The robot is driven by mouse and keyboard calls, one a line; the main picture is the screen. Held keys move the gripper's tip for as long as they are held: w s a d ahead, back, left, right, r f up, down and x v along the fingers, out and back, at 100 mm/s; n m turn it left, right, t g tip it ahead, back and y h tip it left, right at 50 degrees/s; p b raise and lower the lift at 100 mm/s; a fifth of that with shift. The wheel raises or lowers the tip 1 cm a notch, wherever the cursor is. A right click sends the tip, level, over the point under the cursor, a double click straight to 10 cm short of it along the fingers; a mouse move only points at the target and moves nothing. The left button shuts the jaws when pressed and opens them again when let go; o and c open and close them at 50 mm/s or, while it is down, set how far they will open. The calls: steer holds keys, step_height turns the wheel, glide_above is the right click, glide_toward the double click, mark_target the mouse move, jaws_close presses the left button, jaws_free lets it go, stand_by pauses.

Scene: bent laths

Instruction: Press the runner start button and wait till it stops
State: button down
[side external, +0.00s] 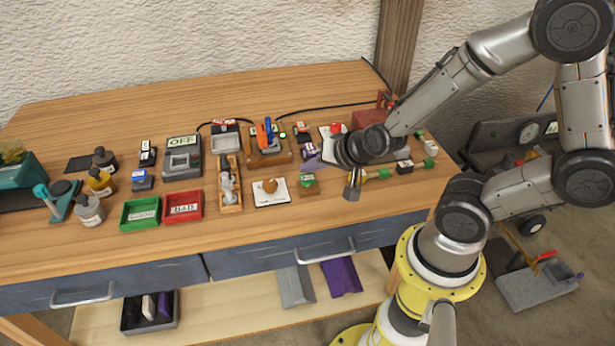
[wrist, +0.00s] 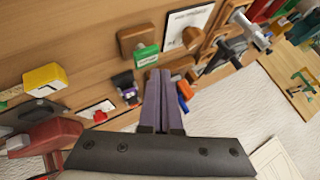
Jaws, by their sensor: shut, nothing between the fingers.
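My gripper (side external: 352,190) is above the right part of the bench, its fingers pointing down and pressed together with nothing between them. The wrist view also shows the shut fingers (wrist: 158,74), with a block with a green label (wrist: 147,55) just beyond their tips. That block (side external: 308,184) lies left of my gripper in the side view. A red piece on a white plate (side external: 336,128) sits behind my gripper, partly hidden by my arm; it may also show in the wrist view (wrist: 98,112). I cannot tell which part is the runner start button, or whether anything is running.
A brown knob on a white plate (side external: 270,186) and a wooden holder with a metal tool (side external: 229,183) stand farther left. Green (side external: 140,213) and red (side external: 183,207) trays sit near the front edge. A red box (side external: 369,118) is behind my wrist.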

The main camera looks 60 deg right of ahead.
steer(key=shift+r, duration=2.45)
step_height(320, 180, up, 7)
steer(key=n+t, duration=0.1)
steer(key=t, duration=0.1)
glide_above(311, 181)
steer(key=w+a, duration=0.1)
steer(key=s+a+r+n+y, duration=0.2)
steer(key=s+a+r+n, duration=0.1)
steer(key=r+n, duration=0.15)
steer(key=s+d+f+n+g, duration=0.1)
steer(key=s+n+g, duration=0.4)
steer(key=s, duration=0.8)
steer(key=shift+f+h, duration=0.25)
steer(key=shift+h, duration=0.05)
